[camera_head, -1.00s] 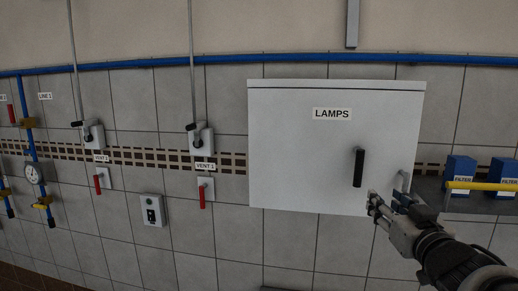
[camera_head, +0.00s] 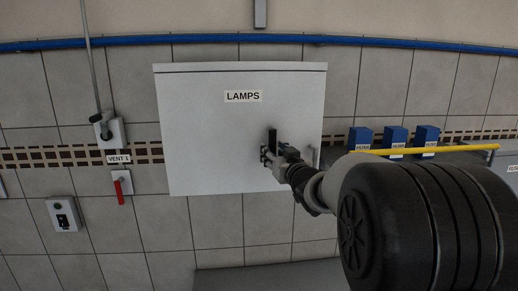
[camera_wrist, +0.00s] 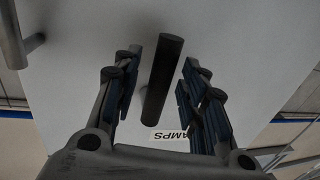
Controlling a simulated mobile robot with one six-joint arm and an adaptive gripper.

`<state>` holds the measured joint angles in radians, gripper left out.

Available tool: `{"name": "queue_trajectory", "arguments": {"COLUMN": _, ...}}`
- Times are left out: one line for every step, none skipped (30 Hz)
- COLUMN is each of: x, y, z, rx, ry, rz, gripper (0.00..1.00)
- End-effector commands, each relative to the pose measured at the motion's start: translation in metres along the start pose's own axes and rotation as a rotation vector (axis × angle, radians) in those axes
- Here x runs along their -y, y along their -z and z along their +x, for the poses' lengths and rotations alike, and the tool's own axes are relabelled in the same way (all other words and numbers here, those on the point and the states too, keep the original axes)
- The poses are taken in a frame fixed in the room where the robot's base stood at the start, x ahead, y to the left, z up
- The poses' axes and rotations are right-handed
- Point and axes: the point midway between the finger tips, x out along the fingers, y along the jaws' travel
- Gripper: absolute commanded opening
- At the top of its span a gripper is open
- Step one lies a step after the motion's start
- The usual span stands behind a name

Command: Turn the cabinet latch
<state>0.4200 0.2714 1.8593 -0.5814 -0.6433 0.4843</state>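The white cabinet (camera_head: 215,130) labelled LAMPS is on the tiled wall, its door flat and apparently closed. Its black latch handle (camera_head: 273,138) stands upright near the door's right side, its lower part hidden by my gripper (camera_head: 268,156). In the wrist view the dark latch bar (camera_wrist: 163,75) lies between the two fingers of my gripper (camera_wrist: 158,92), with a visible gap on both sides. The fingers are open and do not appear to touch the bar.
A grey metal handle (camera_wrist: 30,45) shows at the wrist view's upper left. Blue filter boxes (camera_head: 395,140) stand behind a yellow rail (camera_head: 430,149) to the right. A red-handled vent lever (camera_head: 120,190) and a switch box (camera_head: 63,214) are on the wall to the left.

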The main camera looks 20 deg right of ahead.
Motion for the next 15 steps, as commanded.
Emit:
{"name": "queue_trajectory", "arguments": {"x": 0.0003, "y": 0.0002, "z": 0.0061, "rx": 0.001, "ry": 0.001, "rz": 0.001, "gripper": 0.39}}
{"name": "queue_trajectory", "arguments": {"x": 0.0003, "y": 0.0002, "z": 0.0085, "rx": 0.000, "ry": 0.001, "rz": 0.000, "gripper": 0.39}}
{"name": "queue_trajectory", "arguments": {"x": 0.0003, "y": 0.0006, "z": 0.0111, "rx": -0.001, "ry": 0.001, "rz": 0.000, "gripper": 0.39}}
{"name": "queue_trajectory", "arguments": {"x": 0.0003, "y": 0.0005, "z": 0.0126, "rx": -0.001, "ry": 0.001, "rz": 0.000, "gripper": 0.39}}
{"name": "queue_trajectory", "arguments": {"x": 0.0004, "y": 0.0001, "z": 0.0138, "rx": 0.000, "ry": 0.001, "rz": 0.000, "gripper": 0.39}}
{"name": "queue_trajectory", "arguments": {"x": 0.0004, "y": -0.0002, "z": 0.0149, "rx": 0.000, "ry": 0.001, "rz": 0.000, "gripper": 0.39}}
{"name": "queue_trajectory", "arguments": {"x": 0.0004, "y": -0.0004, "z": 0.0154, "rx": 0.000, "ry": 0.001, "rz": 0.000, "gripper": 0.39}}
{"name": "queue_trajectory", "arguments": {"x": 0.0004, "y": -0.0004, "z": 0.0157, "rx": 0.000, "ry": 0.001, "rz": 0.000, "gripper": 0.39}}
{"name": "queue_trajectory", "arguments": {"x": 0.0004, "y": -0.0004, "z": 0.0158, "rx": 0.000, "ry": 0.001, "rz": 0.000, "gripper": 0.39}}
{"name": "queue_trajectory", "arguments": {"x": 0.0004, "y": -0.0004, "z": 0.0158, "rx": 0.000, "ry": 0.001, "rz": 0.000, "gripper": 0.39}}
{"name": "queue_trajectory", "arguments": {"x": 0.0004, "y": -0.0004, "z": 0.0157, "rx": 0.000, "ry": 0.001, "rz": 0.000, "gripper": 0.39}}
{"name": "queue_trajectory", "arguments": {"x": 0.0003, "y": -0.0004, "z": 0.0156, "rx": 0.000, "ry": 0.001, "rz": 0.000, "gripper": 0.39}}
{"name": "queue_trajectory", "arguments": {"x": 0.0003, "y": -0.0004, "z": 0.0156, "rx": 0.000, "ry": 0.001, "rz": 0.000, "gripper": 0.39}}
{"name": "queue_trajectory", "arguments": {"x": 0.0003, "y": -0.0004, "z": 0.0155, "rx": 0.000, "ry": 0.001, "rz": 0.000, "gripper": 0.39}}
{"name": "queue_trajectory", "arguments": {"x": 0.0003, "y": -0.0003, "z": 0.0155, "rx": 0.000, "ry": 0.001, "rz": 0.000, "gripper": 0.36}}
